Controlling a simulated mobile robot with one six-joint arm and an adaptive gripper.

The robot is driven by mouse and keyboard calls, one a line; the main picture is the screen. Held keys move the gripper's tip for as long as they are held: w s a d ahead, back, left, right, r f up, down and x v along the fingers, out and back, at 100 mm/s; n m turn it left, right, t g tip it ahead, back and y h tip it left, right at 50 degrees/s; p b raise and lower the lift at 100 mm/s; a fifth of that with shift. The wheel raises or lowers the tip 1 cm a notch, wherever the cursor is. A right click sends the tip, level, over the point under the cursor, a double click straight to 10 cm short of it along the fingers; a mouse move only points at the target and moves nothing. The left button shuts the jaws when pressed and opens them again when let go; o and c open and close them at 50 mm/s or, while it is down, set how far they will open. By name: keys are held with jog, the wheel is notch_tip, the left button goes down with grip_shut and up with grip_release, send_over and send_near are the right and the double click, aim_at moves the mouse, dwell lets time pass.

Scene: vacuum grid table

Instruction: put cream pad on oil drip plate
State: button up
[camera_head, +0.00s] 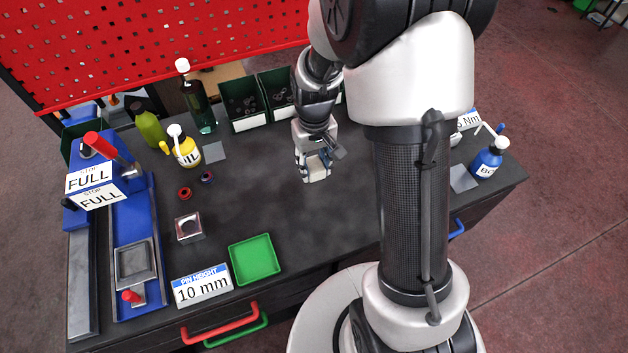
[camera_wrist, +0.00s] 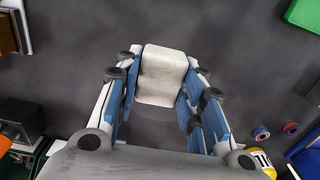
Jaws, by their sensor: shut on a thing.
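The cream pad (camera_wrist: 162,76) is a pale, rough-textured block, held between the blue-padded fingers of my gripper (camera_wrist: 160,92) in the wrist view. In the head view my gripper (camera_head: 315,165) points down over the middle of the dark table, and the light end of the pad (camera_head: 316,179) shows below it. I cannot tell the exact gap between pad and table. The oil drip plate (camera_head: 215,152) is a flat grey square beside the yellow oil bottle (camera_head: 186,151), to the left of my gripper. It looks bare.
Green parts bins (camera_head: 250,122) stand behind. Red (camera_head: 185,193) and purple (camera_head: 207,177) rings lie left of my gripper. A green tray (camera_head: 255,259) and a "10 mm" sign (camera_head: 202,286) are near the front edge. A second grey plate (camera_head: 463,179) is by the blue bottle (camera_head: 487,162).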

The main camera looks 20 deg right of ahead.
aim_at(314, 185)
jog(key=shift+f+b, duration=0.8)
jog(key=shift+f, duration=2.05)
jog(key=shift+f, duration=0.1)
jog(key=o, duration=1)
jog(key=shift+c, duration=0.2)
